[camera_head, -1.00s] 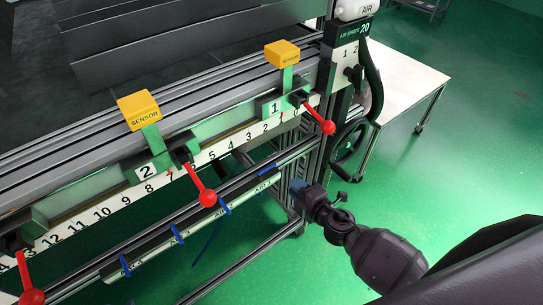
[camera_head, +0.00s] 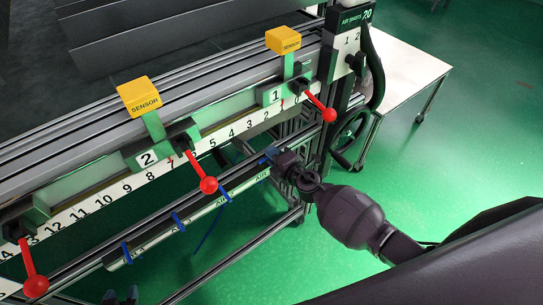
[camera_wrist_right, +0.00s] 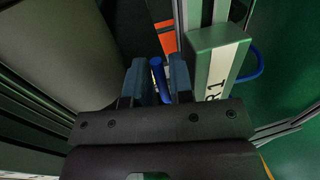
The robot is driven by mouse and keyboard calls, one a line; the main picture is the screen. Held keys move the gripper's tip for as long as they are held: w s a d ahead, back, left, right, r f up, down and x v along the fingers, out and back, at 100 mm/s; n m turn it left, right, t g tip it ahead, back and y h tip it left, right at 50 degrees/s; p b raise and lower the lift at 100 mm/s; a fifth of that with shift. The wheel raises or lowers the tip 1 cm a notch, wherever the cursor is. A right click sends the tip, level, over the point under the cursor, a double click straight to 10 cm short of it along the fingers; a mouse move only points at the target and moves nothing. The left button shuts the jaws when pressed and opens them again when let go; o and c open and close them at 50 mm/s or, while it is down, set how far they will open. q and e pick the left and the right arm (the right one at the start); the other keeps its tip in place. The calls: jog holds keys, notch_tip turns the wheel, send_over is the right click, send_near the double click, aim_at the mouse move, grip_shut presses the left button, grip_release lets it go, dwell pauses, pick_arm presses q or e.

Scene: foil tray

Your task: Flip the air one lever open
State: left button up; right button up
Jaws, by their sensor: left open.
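The air one lever is a thin blue lever at the right end of the lower rail; in the right wrist view the lever (camera_wrist_right: 158,78) stands beside a green block (camera_wrist_right: 216,62) whose label ends in "R 1". My right gripper (camera_head: 273,157) is at that rail end in the head view and hides most of the lever. In the right wrist view the two blue-grey fingers of this gripper (camera_wrist_right: 158,84) stand apart with the lever between them, nearer the right finger. A gap shows on the left. My left gripper (camera_head: 121,297) is open and empty at the bottom edge of the head view.
More blue levers (camera_head: 225,191) sit along the lower rail. Above hang several red-knobbed handles (camera_head: 208,185) on a numbered scale, with yellow sensor blocks (camera_head: 139,97). A handwheel (camera_head: 349,140) is near my right arm. A white table (camera_head: 405,75) stands behind. Green floor is open at right.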

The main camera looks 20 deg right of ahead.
jog(key=shift+w+a, duration=0.15)
jog(key=shift+w, duration=0.25)
grip_shut()
